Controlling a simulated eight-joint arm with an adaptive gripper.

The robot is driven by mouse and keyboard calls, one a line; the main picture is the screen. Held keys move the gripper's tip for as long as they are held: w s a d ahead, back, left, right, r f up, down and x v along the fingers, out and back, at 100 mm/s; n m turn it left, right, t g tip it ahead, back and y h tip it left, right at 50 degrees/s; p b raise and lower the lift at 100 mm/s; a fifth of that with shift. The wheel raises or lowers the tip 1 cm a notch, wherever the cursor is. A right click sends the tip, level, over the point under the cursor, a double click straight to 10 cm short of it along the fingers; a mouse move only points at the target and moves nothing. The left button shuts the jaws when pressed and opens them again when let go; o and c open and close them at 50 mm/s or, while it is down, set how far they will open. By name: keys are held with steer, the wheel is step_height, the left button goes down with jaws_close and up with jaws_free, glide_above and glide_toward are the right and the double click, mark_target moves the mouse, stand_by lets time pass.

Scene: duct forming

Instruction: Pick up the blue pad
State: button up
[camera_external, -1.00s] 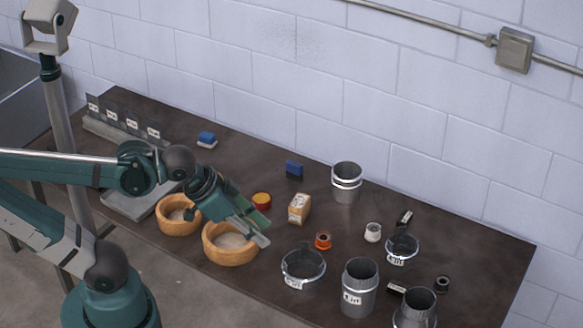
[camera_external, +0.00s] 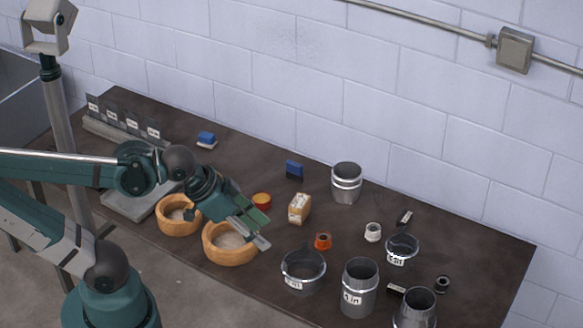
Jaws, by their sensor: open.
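A small blue pad (camera_external: 293,169) stands on the dark table towards the back, left of a metal duct piece. A second blue piece (camera_external: 207,136) with a whitish lower layer lies farther left near the wall; I cannot tell which of the two the task means. My gripper (camera_external: 257,230) is open and empty. It hangs over the right side of the larger wooden bowl, in front of and left of the standing blue pad and well apart from it.
Wooden bowls (camera_external: 178,226) (camera_external: 216,256) sit below my gripper. The table between the two blue pieces is clear.

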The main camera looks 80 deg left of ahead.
steer(key=w+a+r+n+g+y, duration=0.15)
steer(key=w+a+n, duration=0.25)
steer(key=w+a, duration=0.45)
steer(key=w+a+r+n+g, duration=0.1)
steer(key=w+a+r+n, duration=0.3)
steer(key=a, duration=0.8)
steer(key=w+a+f+n+g, duration=0.1)
steer(key=w+a+f+n, duration=0.15)
steer(key=a, duration=0.65)
steer(key=w+a+f+n+b, duration=0.1)
steer(key=w+a+n, duration=0.15)
steer(key=a, duration=0.55)
steer(key=w+a+f+n+g, duration=0.1)
steer(key=a+f+n, duration=0.15)
steer(key=a, duration=0.65)
steer(key=n+g+h, duration=0.2)
steer(key=n+g, duration=0.1)
steer(key=n, duration=1)
glide_above(207, 134)
steer(key=shift+y, duration=0.25)
steer(key=f, duration=2.5)
steer(key=shift+w+d+f+b, duration=0.15)
steer(key=shift+w+f+b, duration=0.1)
steer(key=shift+b, duration=0.1)
steer(key=shift+s+f, duration=0.1)
steer(key=shift+s, duration=0.1)
